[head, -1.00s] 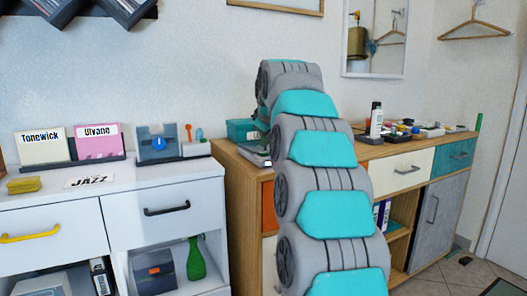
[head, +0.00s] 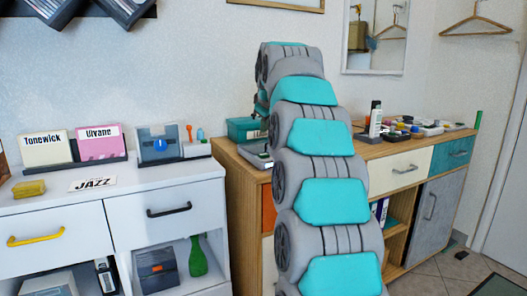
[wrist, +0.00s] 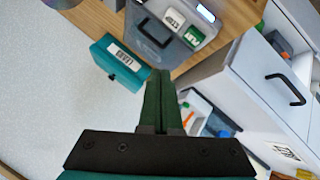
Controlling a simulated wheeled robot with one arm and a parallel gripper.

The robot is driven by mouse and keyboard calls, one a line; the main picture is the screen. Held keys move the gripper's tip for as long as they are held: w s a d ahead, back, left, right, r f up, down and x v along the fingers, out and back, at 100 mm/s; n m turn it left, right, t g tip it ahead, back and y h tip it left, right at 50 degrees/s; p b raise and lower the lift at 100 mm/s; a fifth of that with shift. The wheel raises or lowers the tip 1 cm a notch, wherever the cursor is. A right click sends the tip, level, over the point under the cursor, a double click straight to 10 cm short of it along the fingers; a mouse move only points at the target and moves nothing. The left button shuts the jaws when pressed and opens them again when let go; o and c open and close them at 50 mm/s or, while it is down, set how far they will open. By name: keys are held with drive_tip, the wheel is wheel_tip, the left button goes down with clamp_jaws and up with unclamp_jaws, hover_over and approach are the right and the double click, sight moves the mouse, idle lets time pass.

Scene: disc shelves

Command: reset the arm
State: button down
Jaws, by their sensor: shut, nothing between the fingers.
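My gripper (wrist: 160,95) shows in the wrist view with its two dark green fingers pressed together and nothing between them. It is shut and points over the gap between the wooden cabinet and the white cabinet. A teal box with a label (wrist: 122,62) lies beyond the fingertips, apart from them. In the head view my arm rises in the middle and hides part of the wooden cabinet (head: 240,190). The gripper itself is hidden behind the arm there.
The white cabinet (head: 150,182) at left carries record sleeves labelled Tonewick (head: 45,148) and Ulvane (head: 100,142), a JAZZ card (head: 93,183) and a yellow sponge (head: 29,189). Small items crowd the wooden top at right. A mirror (head: 376,38) hangs behind.

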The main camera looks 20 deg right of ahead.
drive_tip(key=shift+f, duration=0.1)
idle(0.6)
drive_tip(key=s+a+f+m+g+y, duration=0.1)
drive_tip(key=s+a+f+g, duration=0.1)
drive_tip(key=s+a+f, duration=0.6)
drive_tip(key=s+a+f+m+g+y, duration=0.1)
drive_tip(key=s+a+f+g, duration=0.2)
drive_tip(key=s+a+f, duration=0.55)
drive_tip(key=s+a+f+m+g, duration=0.1)
drive_tip(key=s+f, duration=0.4)
drive_tip(key=s, duration=0.6)
drive_tip(key=s+a+f+m+g, duration=0.1)
drive_tip(key=s+f+g, duration=0.1)
drive_tip(key=s+f, duration=0.4)
drive_tip(key=s+a+f+m+g, duration=0.1)
drive_tip(key=s+f, duration=0.5)
drive_tip(key=s, duration=1.1)
drive_tip(key=shift+a+f+m+g+y, duration=0.15)
drive_tip(key=shift+a+m+g+y, duration=0.25)
drive_tip(key=shift+g, duration=0.4)
drive_tip(key=c, duration=1.6)
unclamp_jaws()
